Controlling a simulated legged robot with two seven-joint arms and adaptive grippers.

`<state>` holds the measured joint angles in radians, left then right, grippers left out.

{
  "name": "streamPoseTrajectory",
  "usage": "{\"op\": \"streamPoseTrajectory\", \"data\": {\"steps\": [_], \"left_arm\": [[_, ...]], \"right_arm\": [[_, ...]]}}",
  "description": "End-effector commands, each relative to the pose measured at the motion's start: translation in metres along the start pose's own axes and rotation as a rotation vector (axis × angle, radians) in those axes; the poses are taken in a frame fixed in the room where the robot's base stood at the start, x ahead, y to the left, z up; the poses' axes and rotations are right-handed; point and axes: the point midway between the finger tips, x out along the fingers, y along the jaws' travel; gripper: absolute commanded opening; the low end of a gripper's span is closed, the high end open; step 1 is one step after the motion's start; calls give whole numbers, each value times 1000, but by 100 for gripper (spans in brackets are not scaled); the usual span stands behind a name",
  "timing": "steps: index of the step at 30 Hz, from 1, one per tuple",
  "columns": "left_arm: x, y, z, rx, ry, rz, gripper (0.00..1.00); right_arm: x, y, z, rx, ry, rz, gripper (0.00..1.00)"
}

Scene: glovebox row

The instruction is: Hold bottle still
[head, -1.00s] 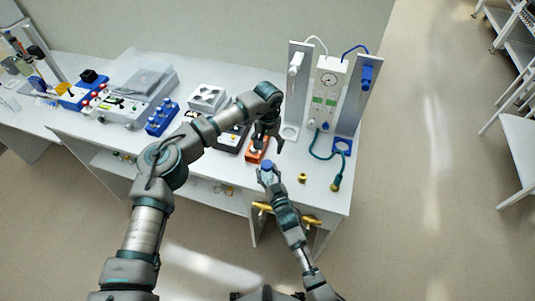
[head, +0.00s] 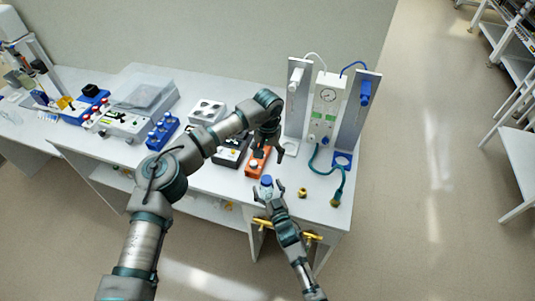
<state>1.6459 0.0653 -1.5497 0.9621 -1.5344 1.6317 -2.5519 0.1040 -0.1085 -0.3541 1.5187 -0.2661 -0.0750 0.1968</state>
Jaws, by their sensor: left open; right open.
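A small clear bottle with a blue cap (head: 267,181) stands upright near the front edge of the white bench. My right gripper (head: 270,188) is open around the bottle, coming from the front, with one finger on each side. The right finger stands clear of the bottle; I cannot tell whether the left finger touches it. My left gripper (head: 268,153) is open and points down behind the bottle, over or near an orange box (head: 257,164). It looks empty. The lower part of the bottle is partly hidden by my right gripper.
A brass fitting (head: 302,192) stands right of the bottle. A teal hose (head: 317,165) ends in a brass tip (head: 336,202) near the bench's right edge. A blue bottle rack (head: 162,132) and a grey device (head: 135,110) are left.

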Motion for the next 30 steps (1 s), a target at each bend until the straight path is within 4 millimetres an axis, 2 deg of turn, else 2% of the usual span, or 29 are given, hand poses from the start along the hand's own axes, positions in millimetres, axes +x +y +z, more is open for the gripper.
{"op": "streamPoseTrajectory", "data": {"steps": [5, 12, 18, 24, 30], "left_arm": [[0, 0, 0, 0, 0, 0, 73], [0, 0, 0, 0, 0, 0, 73], [0, 0, 0, 0, 0, 0, 73], [1, 0, -1, -1, -1, 0, 73], [0, 0, -1, 0, -1, 0, 73]], "right_arm": [[-18, 0, 1, -1, -1, 0, 85], [-69, 0, 2, -1, -4, 0, 85], [-103, 0, 3, 1, -4, 0, 85], [-117, 1, 2, 1, -2, 0, 85], [-118, 1, 2, 1, -2, 0, 85]]}}
